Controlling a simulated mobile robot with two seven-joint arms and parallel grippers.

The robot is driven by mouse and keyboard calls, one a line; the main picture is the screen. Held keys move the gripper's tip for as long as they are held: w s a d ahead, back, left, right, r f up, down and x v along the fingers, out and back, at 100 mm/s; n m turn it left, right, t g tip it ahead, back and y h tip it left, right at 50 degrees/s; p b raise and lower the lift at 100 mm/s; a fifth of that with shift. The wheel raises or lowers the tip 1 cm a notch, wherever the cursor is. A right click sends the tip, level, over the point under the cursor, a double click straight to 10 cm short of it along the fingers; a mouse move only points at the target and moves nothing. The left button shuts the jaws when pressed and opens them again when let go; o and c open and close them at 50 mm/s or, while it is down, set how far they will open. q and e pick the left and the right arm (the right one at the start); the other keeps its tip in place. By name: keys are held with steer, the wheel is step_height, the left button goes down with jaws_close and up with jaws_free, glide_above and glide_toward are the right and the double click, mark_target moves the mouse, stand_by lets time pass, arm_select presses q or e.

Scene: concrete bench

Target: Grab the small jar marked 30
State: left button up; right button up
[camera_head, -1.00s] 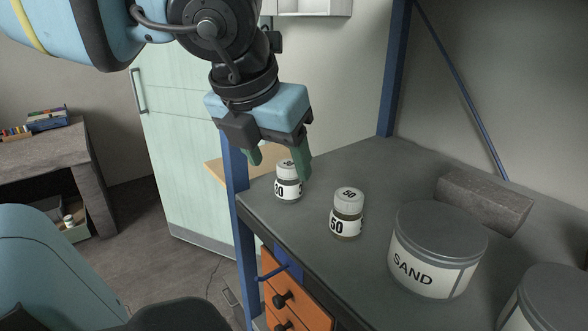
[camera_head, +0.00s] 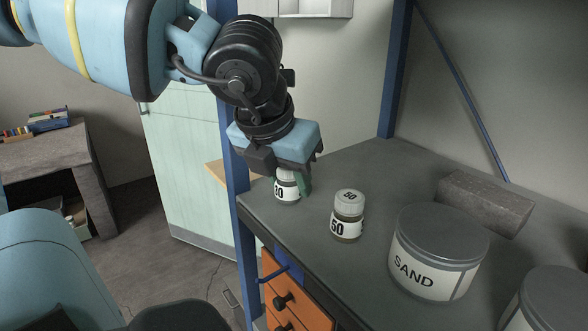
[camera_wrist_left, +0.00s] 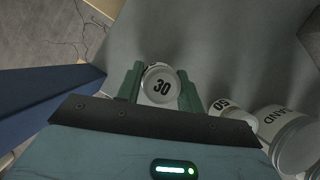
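The small jar marked 30 (camera_head: 287,190) stands upright near the left corner of the bench top. The jar's upper part is partly hidden by the gripper in the head view. My right gripper is not in view.
A jar marked 50 (camera_head: 347,222) stands close by to the right. A large SAND tub (camera_head: 437,258), another tub (camera_head: 548,305) and a grey block (camera_head: 487,203) are further right. A blue rack post (camera_head: 237,180) rises just left of the left gripper.

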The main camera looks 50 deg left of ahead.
arm_select(q)
steer(key=c, duration=0.4)
steer(key=shift+r, duration=0.85)
steer(key=shift+b+v, duration=0.3)
steer(key=shift+v, duration=0.65)
steer(key=s+d, duration=0.2)
steer(key=s, duration=0.2)
steer(key=s+d+r+b, duration=0.1)
steer(key=s+d, duration=0.2)
steer(key=s, duration=0.2)
steer(key=s+d, duration=0.2)
steer(key=s, duration=0.2)
steer(key=shift+s+d+r, duration=0.2)
steer(key=shift+s+r, duration=0.05)
steer(key=shift+s, duration=0.1)
